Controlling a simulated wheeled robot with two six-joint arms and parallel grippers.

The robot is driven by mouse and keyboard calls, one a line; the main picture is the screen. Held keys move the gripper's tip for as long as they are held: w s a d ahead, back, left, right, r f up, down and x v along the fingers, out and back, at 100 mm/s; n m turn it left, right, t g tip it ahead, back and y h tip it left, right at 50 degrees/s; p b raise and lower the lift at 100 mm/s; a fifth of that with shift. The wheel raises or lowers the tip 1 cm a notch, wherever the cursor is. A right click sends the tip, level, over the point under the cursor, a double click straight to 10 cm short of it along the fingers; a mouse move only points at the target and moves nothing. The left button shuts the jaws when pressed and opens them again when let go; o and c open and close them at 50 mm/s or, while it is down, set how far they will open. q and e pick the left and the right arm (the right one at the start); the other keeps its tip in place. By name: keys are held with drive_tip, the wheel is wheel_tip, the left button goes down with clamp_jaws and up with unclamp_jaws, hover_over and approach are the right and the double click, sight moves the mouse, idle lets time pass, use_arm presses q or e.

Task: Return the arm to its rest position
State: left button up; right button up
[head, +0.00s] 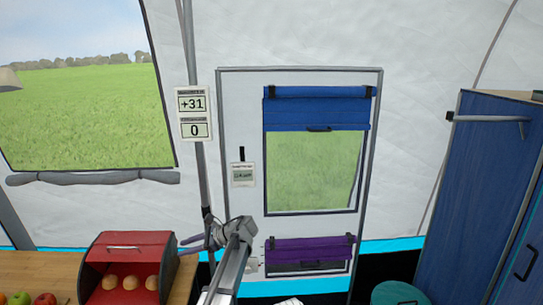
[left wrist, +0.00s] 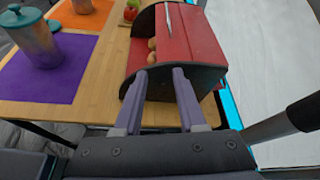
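My left arm rises from the bottom middle of the head view. Its gripper (head: 187,246) points left, beside the right side of a red bread box. In the left wrist view my left gripper (left wrist: 160,75) has its two purple-grey fingers apart, with nothing between them. The red bread box (left wrist: 190,38) lies beyond the fingertips in that view. It also stands on the wooden table in the head view (head: 126,240), with its front open and several brown rolls (head: 130,282) inside. Whether the fingers touch the box cannot be told. My right gripper is not in view.
The wooden table (head: 38,268) is at lower left. A tent wall with a framed window panel (head: 310,170) is behind. A blue cabinet (head: 480,200) stands right, a teal bin (head: 398,292) below.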

use_arm(q)
drive_tip(key=s+d+f+n+h+p, duration=0.1)
drive_tip(key=s+d+n+h+p, duration=0.1)
drive_tip(key=s+d+n+h, duration=0.2)
drive_tip(key=s+d+f+n+h+p, duration=0.2)
drive_tip(key=s+d, duration=0.8)
drive_tip(key=s, duration=0.8)
drive_tip(key=s+d+f+n+h+p, duration=0.2)
drive_tip(key=s+d+n+h, duration=0.3)
drive_tip(key=s, duration=0.5)
drive_tip(key=shift+s+d+f+n+g+h+p, duration=0.15)
drive_tip(key=shift+s+d+n+g+h+p, duration=0.2)
drive_tip(key=shift+d+h+p, duration=0.65)
